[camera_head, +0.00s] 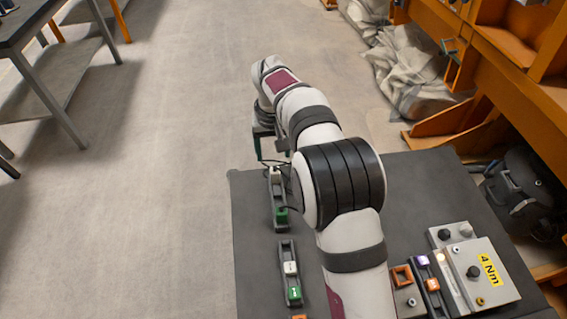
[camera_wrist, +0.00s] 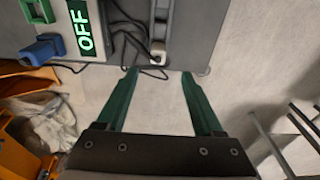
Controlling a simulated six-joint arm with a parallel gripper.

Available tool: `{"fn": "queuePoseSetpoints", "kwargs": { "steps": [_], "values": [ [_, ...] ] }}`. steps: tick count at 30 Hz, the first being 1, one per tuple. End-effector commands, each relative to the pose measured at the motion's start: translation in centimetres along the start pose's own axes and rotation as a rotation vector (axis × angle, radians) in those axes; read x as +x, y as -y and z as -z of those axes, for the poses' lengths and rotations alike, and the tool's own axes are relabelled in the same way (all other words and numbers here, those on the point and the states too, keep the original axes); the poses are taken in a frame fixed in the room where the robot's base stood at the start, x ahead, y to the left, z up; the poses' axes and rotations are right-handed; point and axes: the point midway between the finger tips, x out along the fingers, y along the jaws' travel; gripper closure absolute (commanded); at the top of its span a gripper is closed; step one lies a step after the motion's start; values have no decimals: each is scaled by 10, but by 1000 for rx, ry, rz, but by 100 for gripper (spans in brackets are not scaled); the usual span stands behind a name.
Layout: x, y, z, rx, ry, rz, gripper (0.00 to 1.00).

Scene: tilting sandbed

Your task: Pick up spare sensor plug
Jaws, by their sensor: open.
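My gripper (camera_wrist: 158,74) is open and empty in the wrist view, its two green fingers spread apart. A pale plug (camera_wrist: 158,48) sits in a dark rail (camera_wrist: 165,20) just beyond the gap between the fingertips, nearer the left one; dark cable lies beside it. In the head view, my gripper (camera_head: 263,150) is partly hidden by my arm, near the far end of a dark rail (camera_head: 278,196) holding a white plug (camera_head: 274,174) and a green plug (camera_head: 281,214). I cannot tell which plug is the spare sensor plug.
A nearer rail (camera_head: 286,250) holds another white plug (camera_head: 290,267) and green plug (camera_head: 294,293). A panel marked "4 Nm" (camera_head: 488,268) stands right of my arm. The wrist view shows an OFF sign (camera_wrist: 82,28) and a blue part (camera_wrist: 45,47). Floor lies left of the dark tabletop (camera_head: 420,185).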

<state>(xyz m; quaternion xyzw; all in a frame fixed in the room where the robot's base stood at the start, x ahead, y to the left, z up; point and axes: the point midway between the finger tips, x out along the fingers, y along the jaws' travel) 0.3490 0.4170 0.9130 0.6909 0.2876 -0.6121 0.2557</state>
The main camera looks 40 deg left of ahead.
Motion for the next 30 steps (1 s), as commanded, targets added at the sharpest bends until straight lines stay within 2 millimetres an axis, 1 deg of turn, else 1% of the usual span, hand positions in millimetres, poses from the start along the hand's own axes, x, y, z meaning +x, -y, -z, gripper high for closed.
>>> {"fn": "queuePoseSetpoints", "kwargs": {
  "steps": [1,3,6,8,12,15,18,23,24,26,30],
  "values": [
    [14,0,-1,1,4,0,31],
    [31,-1,-1,2,3,0,31],
    [47,-1,0,3,1,1,31],
    [53,-1,0,4,1,1,31],
    [81,-3,0,3,2,0,31],
    [98,-3,0,4,1,1,31],
    [104,-3,1,4,-1,1,31],
    [104,-3,1,4,-1,1,31],
    [104,-3,1,4,-1,1,35],
    [104,-3,1,4,-1,1,46],
    [104,-3,1,4,-1,1,71]
  ]
}}
